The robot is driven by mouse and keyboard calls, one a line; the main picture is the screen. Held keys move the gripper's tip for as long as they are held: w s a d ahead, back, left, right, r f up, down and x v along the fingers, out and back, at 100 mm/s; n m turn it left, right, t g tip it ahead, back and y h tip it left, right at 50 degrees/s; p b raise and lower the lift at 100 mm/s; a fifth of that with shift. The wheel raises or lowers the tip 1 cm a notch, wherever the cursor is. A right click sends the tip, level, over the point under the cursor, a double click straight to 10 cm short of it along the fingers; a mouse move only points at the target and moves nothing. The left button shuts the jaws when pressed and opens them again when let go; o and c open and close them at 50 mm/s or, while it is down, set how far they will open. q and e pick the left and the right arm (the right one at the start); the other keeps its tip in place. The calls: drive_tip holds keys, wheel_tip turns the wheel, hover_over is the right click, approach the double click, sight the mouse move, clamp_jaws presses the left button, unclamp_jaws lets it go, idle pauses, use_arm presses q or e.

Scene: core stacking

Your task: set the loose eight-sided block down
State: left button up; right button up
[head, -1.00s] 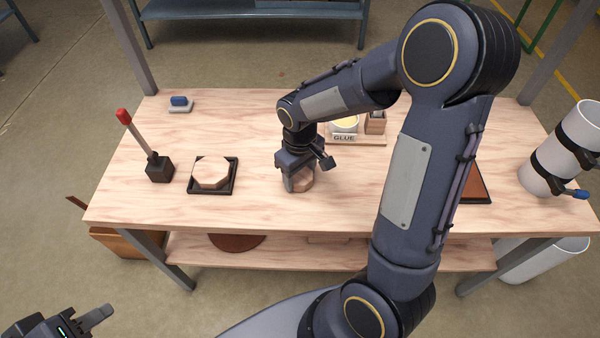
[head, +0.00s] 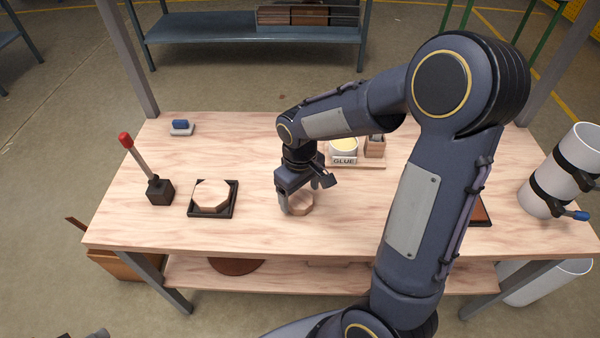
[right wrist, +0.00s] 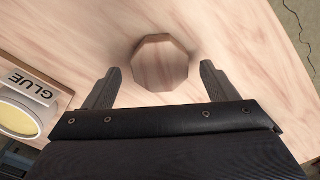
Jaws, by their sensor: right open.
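The loose eight-sided wooden block (head: 301,204) lies flat on the workbench, right of the black square tray; in the right wrist view it shows whole (right wrist: 161,62). My right gripper (head: 304,192) is open just above and around the block, and its fingers (right wrist: 160,72) stand apart on either side with gaps to the block. Another eight-sided wooden block (head: 211,195) sits in the black tray (head: 234,198). Only a small tip of my left gripper (head: 98,333) shows at the bottom left edge; its jaws are cut off.
A red-topped lever on a dark base (head: 160,191) stands left of the tray. A glue pot (head: 344,150) on a wooden board is behind the right gripper. Bare bench lies between tray and block.

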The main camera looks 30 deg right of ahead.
sight(300, 199)
wheel_tip(300, 199, up, 10)
drive_tip(key=f+p, duration=0.1)
drive_tip(key=s+a+r+m+t+y, duration=0.1)
drive_tip(key=s+a+m+t+y, duration=0.1)
drive_tip(key=s, duration=0.6)
drive_tip(key=s+a+r+m+t+y, duration=0.1)
drive_tip(key=s+a+r+m+t, duration=0.1)
drive_tip(key=s, duration=0.6)
drive_tip(key=shift+s+r+t+y, duration=0.25)
drive_tip(key=shift+t+y, duration=0.15)
drive_tip(key=shift+t, duration=0.4)
